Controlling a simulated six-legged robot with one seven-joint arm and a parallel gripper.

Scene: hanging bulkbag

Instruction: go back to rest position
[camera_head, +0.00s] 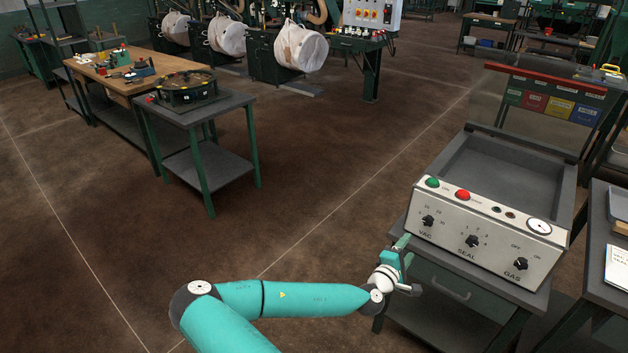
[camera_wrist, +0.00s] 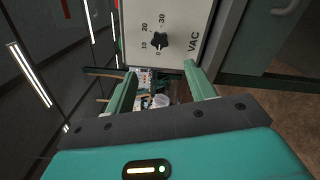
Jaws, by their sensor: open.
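My gripper (camera_head: 403,243) is at the left front corner of a grey vacuum sealing machine, close to its control panel (camera_head: 480,236). In the wrist view my gripper (camera_wrist: 160,82) has its two green fingers apart, with nothing between them. The VAC knob (camera_wrist: 160,41) on the panel shows just beyond the fingertips; it also shows in the head view (camera_head: 428,221). I cannot tell whether a finger touches the panel. My arm reaches in from the bottom of the head view.
The machine's SEAL knob (camera_head: 472,241), GAS knob (camera_head: 521,264), red button (camera_head: 463,195) and gauge (camera_head: 539,227) are close to my gripper. A dark side table (camera_head: 607,270) stands at the right. A small table (camera_head: 225,104) stands at the upper left. Open brown floor (camera_head: 310,170) lies between.

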